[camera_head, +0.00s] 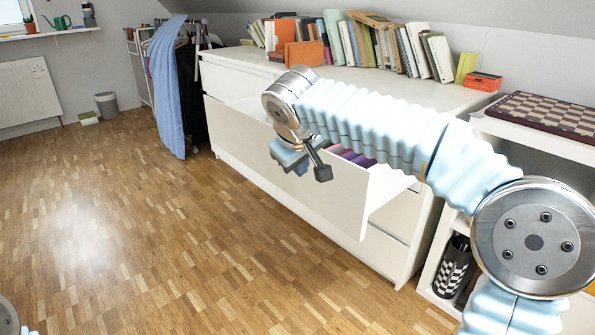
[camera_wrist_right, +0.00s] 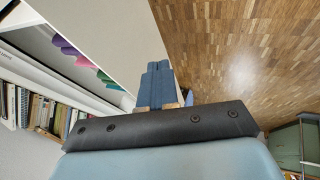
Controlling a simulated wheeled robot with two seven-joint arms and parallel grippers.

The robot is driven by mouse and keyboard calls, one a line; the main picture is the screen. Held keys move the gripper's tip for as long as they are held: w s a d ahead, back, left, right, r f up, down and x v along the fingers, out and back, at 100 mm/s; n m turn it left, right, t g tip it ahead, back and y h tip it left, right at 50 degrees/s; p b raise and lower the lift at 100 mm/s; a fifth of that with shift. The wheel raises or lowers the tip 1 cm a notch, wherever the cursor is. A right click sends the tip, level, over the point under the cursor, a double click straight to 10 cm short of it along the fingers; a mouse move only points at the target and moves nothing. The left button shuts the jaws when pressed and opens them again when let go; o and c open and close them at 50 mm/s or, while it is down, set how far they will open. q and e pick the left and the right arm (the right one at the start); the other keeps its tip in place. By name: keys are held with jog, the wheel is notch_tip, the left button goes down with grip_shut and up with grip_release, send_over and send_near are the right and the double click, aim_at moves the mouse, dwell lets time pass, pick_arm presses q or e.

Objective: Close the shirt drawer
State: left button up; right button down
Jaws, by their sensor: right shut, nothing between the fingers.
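The shirt drawer is pulled out of the white dresser, and its white front panel (camera_head: 330,200) stands away from the body. Folded purple and dark shirts (camera_head: 355,157) lie inside; in the right wrist view, purple, pink and green shirts (camera_wrist_right: 85,62) show at the left. My right gripper (camera_head: 290,163) is at the drawer front, near its top edge, partly covering it. In the right wrist view its blue fingers (camera_wrist_right: 157,82) are shut and empty, beside the white panel (camera_wrist_right: 110,35). I cannot tell whether they touch it. My left gripper is out of view.
Books (camera_head: 385,45) and an orange box line the white dresser top (camera_head: 440,92). A chessboard (camera_head: 548,115) lies on a shelf at the right. A clothes rack with a blue garment (camera_head: 165,85) stands left of the dresser. The wooden floor (camera_head: 150,230) in front is clear.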

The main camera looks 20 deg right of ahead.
aim_at(327, 160)
notch_tip(327, 160, up, 5)
jog(key=s+d, duration=0.1)
jog(key=s, duration=0.2)
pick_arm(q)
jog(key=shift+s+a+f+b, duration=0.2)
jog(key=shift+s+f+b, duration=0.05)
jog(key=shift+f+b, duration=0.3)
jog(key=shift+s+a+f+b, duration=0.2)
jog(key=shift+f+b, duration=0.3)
pick_arm(e)
jog(key=shift+m+h, duration=0.4)
jog(key=shift+h, duration=0.1)
jog(key=shift+w+d+f, duration=1.75)
jog(key=shift+f, duration=0.15)
jog(key=shift+w+d+f, duration=1.7)
jog(key=shift+w+f, duration=0.05)
jog(key=shift+f, duration=0.15)
jog(key=shift+d, duration=0.1)
